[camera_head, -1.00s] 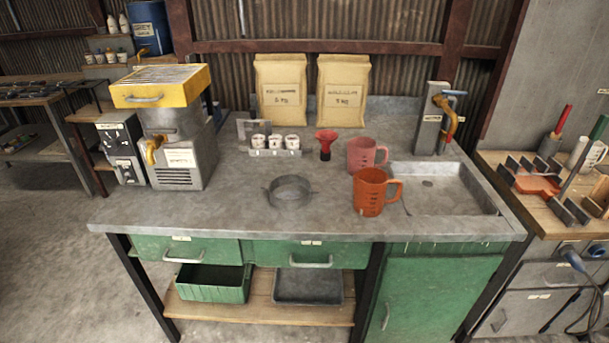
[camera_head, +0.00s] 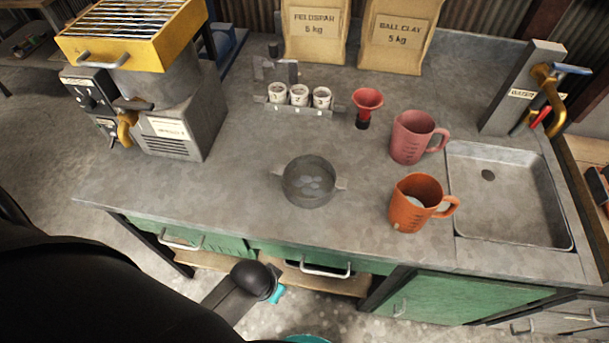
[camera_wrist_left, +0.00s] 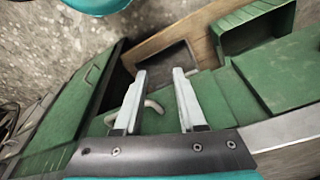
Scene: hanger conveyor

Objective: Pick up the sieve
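The sieve (camera_head: 309,182) is a round grey metal pan with two small side tabs. It sits upright on the grey countertop (camera_head: 235,190), near the middle of the front half. My left gripper (camera_wrist_left: 156,100) shows in the left wrist view with its two fingers apart and nothing between them. It is below the counter, facing the green drawers and the lower shelf. In the head view, part of my dark arm is at the lower left, below the counter's front edge, apart from the sieve. My right gripper is not in view.
An orange jug (camera_head: 411,203) and a pink jug (camera_head: 412,137) stand right of the sieve, before the sink (camera_head: 510,215). Behind are a red funnel (camera_head: 367,103) and a rack of cups (camera_head: 299,107). A yellow-topped machine (camera_head: 185,115) stands left. Counter left of the sieve is clear.

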